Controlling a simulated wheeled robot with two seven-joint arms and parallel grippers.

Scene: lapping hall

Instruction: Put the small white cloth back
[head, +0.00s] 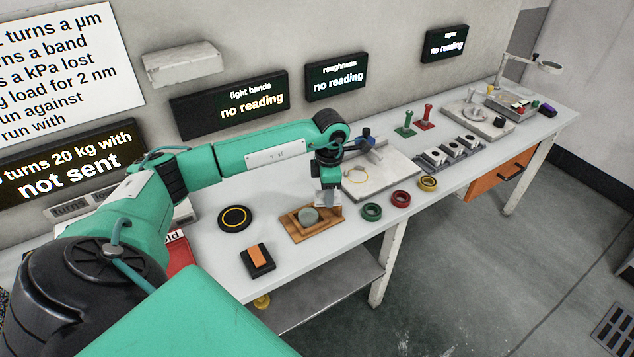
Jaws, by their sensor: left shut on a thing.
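My left gripper (328,198) points down over the right back corner of a small wooden tray (318,236). It is shut on a small pale piece that looks like the small white cloth (334,211), mostly hidden by the fingers. I cannot tell whether the cloth touches the tray. A round grey-green piece (308,215) sits in the tray, just left of the gripper. My right gripper is not in view.
On the white bench (285,262) lie a black disc (234,218), a black block with an orange top (258,260), and green (372,212), red (401,199) and yellow (428,183) rings. A pale plate (385,177) lies behind the rings.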

